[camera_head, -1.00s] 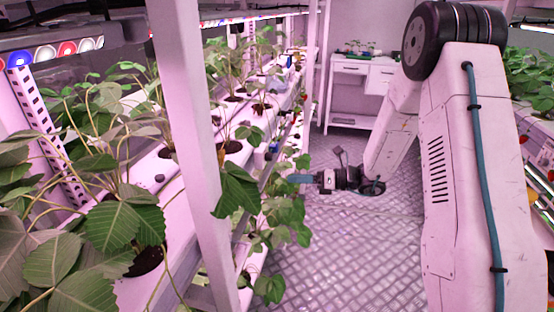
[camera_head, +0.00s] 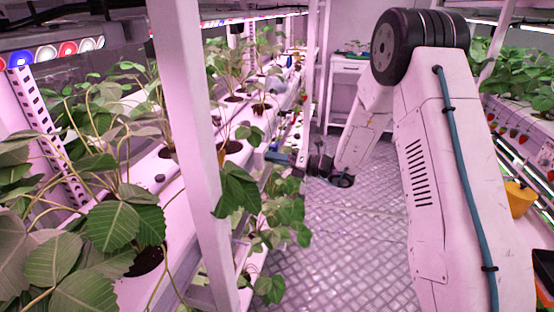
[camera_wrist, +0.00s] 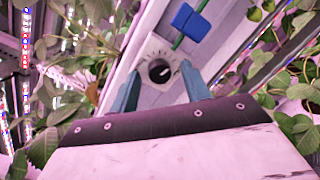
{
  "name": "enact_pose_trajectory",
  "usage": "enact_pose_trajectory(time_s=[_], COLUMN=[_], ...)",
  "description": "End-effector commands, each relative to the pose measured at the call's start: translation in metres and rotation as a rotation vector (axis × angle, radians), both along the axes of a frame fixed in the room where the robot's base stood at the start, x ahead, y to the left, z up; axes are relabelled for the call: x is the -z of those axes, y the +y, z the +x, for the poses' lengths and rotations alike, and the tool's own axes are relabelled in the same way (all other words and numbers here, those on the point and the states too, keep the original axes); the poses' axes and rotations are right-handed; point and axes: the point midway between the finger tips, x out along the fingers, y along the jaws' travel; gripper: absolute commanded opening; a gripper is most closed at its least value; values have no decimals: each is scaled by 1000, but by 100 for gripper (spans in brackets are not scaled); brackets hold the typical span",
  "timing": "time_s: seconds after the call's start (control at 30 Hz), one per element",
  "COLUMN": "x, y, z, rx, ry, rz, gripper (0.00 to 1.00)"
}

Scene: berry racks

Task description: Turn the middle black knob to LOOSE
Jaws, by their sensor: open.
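A round black knob (camera_wrist: 159,73) with a short white mark sits on a light plate (camera_wrist: 150,52) on the rack in the wrist view. The mark points to the right and slightly up. Only this one knob shows there, and I can read no label. My gripper (camera_wrist: 160,69) is open, with one blue finger on each side of the knob in the picture. I cannot tell whether the fingers touch it. In the head view my gripper (camera_head: 279,157) is small at the rack's edge, partly hidden by leaves, and the knob cannot be made out.
A blue block (camera_wrist: 190,22) sits just above the knob in the wrist view. Strawberry plants (camera_head: 130,215) line the left rack, and leaves flank my gripper. A white post (camera_head: 185,120) stands in front of the rack. The aisle floor (camera_head: 345,240) is clear.

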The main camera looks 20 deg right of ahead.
Motion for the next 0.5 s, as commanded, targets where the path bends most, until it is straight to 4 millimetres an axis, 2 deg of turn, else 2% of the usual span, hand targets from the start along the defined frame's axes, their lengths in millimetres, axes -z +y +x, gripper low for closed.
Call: enact_pose_trajectory(time_s=[0.17, 0.33, 0.5], x=[0, 0, 0], y=[0, 0, 0], z=[0, 0, 0], rx=[0, 0, 0], ry=[0, -1, -2], rz=[0, -1, -2], gripper=[47, 3, 3])
